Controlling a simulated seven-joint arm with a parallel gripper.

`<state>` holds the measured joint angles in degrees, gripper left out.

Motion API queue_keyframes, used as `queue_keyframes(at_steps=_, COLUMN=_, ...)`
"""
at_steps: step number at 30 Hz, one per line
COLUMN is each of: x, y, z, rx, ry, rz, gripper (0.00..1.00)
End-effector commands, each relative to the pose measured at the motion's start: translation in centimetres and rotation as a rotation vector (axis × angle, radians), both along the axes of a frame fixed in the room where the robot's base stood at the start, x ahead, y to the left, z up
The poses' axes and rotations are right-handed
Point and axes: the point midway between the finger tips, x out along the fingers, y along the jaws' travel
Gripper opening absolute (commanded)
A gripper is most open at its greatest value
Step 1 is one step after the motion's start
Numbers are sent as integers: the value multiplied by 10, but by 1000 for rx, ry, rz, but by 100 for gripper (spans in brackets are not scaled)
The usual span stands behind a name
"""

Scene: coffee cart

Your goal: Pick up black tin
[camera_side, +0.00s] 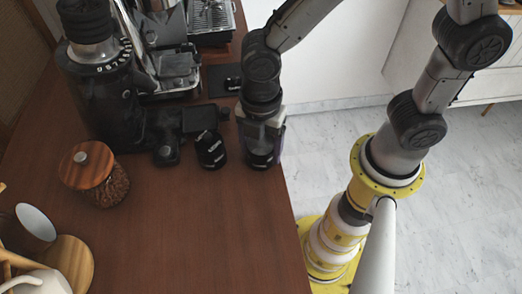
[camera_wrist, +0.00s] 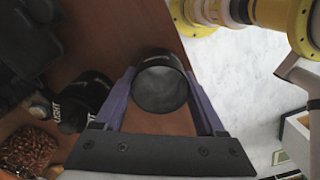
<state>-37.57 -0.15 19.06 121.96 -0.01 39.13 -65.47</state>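A black tin (camera_side: 262,158) stands upright on the wooden counter near its right edge. My gripper (camera_side: 262,150) points down over it, with one finger on each side. In the wrist view the round dark top of the tin (camera_wrist: 160,90) lies between the purple fingers of my gripper (camera_wrist: 160,75). The fingers are apart, with thin gaps seeming to show beside the tin; contact is not clear. A second black container with white lettering (camera_side: 211,149) stands just to the left, tilted in the picture; it also shows in the wrist view (camera_wrist: 85,100).
A coffee grinder (camera_side: 100,90) and an espresso machine (camera_side: 175,70) stand at the back left. A wood-lidded jar of beans (camera_side: 105,185) is at left, with cups (camera_side: 35,222) nearer. The front middle of the counter (camera_side: 200,235) is clear; its edge is close on the right.

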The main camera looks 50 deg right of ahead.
Motion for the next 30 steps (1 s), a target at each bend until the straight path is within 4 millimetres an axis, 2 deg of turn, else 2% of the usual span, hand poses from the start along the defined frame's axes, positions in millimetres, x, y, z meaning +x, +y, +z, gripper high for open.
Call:
queue_keyframes(at_steps=1, x=0, y=0, z=0, rx=0, ry=0, rz=0, gripper=53)
queue_keyframes(at_steps=9, x=0, y=0, z=1, rx=1, ry=-2, rz=0, gripper=7)
queue_keyframes(at_steps=20, x=1, y=1, z=6, rx=3, ry=-2, rz=0, gripper=7)
queue_keyframes(at_steps=26, x=1, y=1, z=29, rx=5, ry=-6, rz=0, gripper=7)
queue_keyframes(at_steps=30, x=-15, y=-11, z=56, rx=6, ry=-8, rz=0, gripper=7)
